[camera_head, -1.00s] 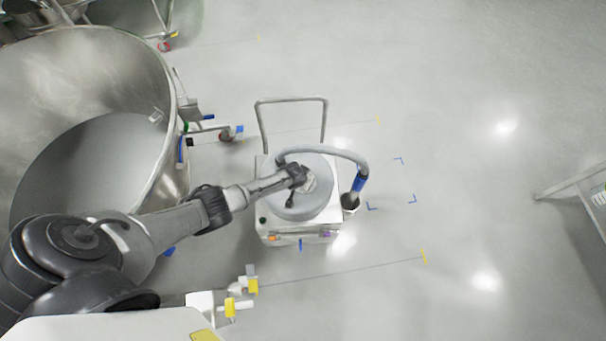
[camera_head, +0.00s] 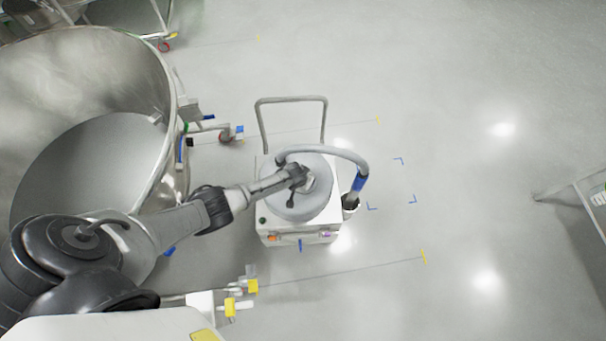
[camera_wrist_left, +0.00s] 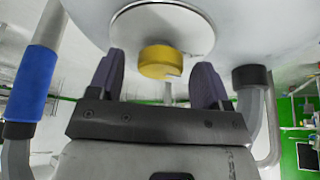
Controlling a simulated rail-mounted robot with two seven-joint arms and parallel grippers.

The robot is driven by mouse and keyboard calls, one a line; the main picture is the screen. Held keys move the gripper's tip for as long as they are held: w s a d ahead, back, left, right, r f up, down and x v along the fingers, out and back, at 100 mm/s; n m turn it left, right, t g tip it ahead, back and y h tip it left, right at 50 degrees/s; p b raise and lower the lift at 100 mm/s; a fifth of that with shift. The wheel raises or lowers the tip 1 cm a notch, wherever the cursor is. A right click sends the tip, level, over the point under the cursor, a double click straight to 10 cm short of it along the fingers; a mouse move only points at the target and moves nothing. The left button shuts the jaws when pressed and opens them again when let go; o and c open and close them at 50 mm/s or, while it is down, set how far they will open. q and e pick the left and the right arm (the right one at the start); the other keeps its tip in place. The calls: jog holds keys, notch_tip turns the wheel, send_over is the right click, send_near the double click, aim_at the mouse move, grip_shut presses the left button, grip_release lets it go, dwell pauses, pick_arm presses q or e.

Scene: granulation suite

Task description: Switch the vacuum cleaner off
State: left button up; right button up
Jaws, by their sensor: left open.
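The vacuum cleaner (camera_head: 270,225) is a white boxy unit with a round grey top and a tubular push handle, standing on the floor in the head view. My left gripper (camera_head: 304,182) is over its round top and hides part of it. In the left wrist view a yellow round knob (camera_wrist_left: 160,61) sits on a pale disc (camera_wrist_left: 190,22). The two dark fingers of my left gripper stand apart, one on each side of the knob. I cannot tell whether they touch it. My right gripper is not in view.
A grey hose (camera_head: 335,152) with a blue cuff (camera_head: 359,183) curves over the cleaner's right side. A large steel vessel (camera_head: 165,70) stands close on the left. A steel table (camera_head: 570,185) is at the right edge. The floor between is clear.

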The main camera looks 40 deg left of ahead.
pick_arm(q)
jog(key=shift+s+r+p, duration=0.15)
jog(key=shift+r+p, duration=0.2)
jog(key=shift+r, duration=0.1)
jog(key=p+v, duration=0.5)
jog(key=v, duration=0.7)
jog(key=shift+r, duration=0.4)
jog(key=shift+d, duration=0.1)
